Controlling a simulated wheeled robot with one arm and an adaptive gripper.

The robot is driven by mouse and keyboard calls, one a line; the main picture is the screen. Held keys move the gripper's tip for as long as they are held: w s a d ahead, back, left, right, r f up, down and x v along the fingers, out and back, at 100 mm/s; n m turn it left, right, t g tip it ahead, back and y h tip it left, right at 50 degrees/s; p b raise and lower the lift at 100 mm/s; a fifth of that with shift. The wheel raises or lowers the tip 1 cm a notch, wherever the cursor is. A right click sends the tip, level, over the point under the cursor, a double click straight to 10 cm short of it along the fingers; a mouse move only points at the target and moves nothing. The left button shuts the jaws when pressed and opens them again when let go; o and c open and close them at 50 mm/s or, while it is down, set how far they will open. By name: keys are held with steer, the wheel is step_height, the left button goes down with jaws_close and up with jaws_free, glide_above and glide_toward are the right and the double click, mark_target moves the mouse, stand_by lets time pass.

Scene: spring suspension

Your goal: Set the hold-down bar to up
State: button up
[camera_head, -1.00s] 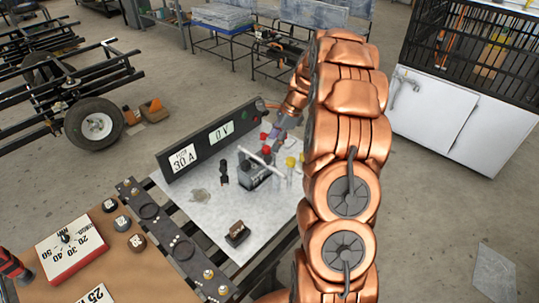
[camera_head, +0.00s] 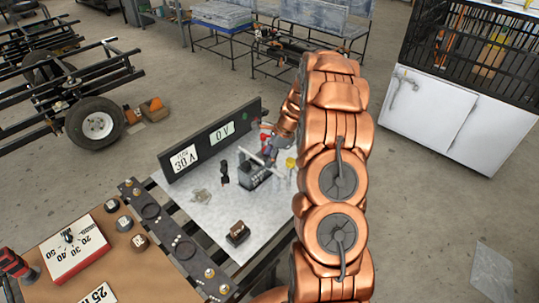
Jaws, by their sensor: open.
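The light hold-down bar (camera_head: 249,155) slants over the top of a small dark battery (camera_head: 251,176) on the pale bench top, in the head view. Its right end runs in near my gripper, so I cannot tell its full angle. My gripper (camera_head: 269,153) is open at the right end of the bar, close to the battery. It is small in the view and partly hidden by my copper arm. I cannot tell whether the fingers touch the bar.
A small brown block (camera_head: 237,233) lies in front. A wooden board (camera_head: 75,270) with a dial box is at left.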

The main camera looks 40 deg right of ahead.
jaws_close()
stand_by(0.4)
